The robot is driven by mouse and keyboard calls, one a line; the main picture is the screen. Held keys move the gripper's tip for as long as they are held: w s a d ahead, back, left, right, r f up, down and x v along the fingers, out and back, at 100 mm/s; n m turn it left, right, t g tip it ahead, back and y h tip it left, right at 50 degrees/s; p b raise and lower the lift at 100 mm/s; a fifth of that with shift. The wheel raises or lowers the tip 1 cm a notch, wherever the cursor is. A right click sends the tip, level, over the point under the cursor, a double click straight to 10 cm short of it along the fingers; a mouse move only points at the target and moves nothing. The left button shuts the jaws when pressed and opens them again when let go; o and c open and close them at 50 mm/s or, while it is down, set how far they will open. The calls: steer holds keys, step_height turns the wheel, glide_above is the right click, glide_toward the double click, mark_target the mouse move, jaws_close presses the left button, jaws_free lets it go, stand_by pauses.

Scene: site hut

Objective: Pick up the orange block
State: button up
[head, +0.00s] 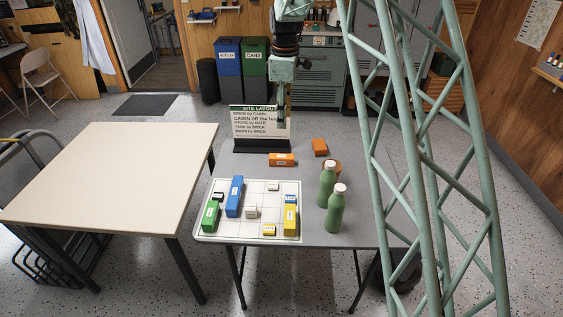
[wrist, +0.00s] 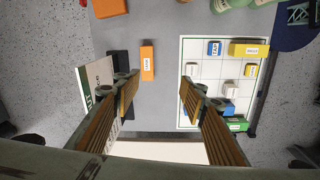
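A long orange block (head: 282,160) with a white label lies on the grey table, just in front of the sign stand; it also shows in the wrist view (wrist: 147,62). A second, shorter orange block (head: 320,147) lies behind it to the right, partly cut off at the top of the wrist view (wrist: 109,7). My gripper (wrist: 160,90) is open and empty, its fingers spread apart. In the head view my gripper (head: 281,117) hangs above the table's back edge, in front of the sign. The labelled block is apart from both fingers.
The "site layout" sign (head: 250,122) stands at the table's back. A white gridded board (head: 234,234) holds several green, blue, yellow and white blocks. Two green bottles (head: 327,187) (head: 336,212) stand right of it, with a brown round thing partly hidden behind. A bare beige table (head: 110,175) is left.

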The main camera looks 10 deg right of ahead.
steer(key=n, duration=0.2)
glide_above(281, 156)
step_height(281, 156, down, 10)
steer(key=shift+d+f+b, duration=0.2)
steer(key=shift+f+b, duration=0.05)
steer(key=shift+b, duration=0.05)
steer(key=shift+f, duration=0.15)
steer(key=shift+f+b, duration=0.85)
steer(key=shift+f, duration=3.3)
steer(key=shift+a+f+b, duration=0.1)
steer(key=shift+f+b, duration=0.75)
steer(key=shift+f, duration=1.75)
steer(key=c, duration=1)
steer(key=shift+r, duration=0.25)
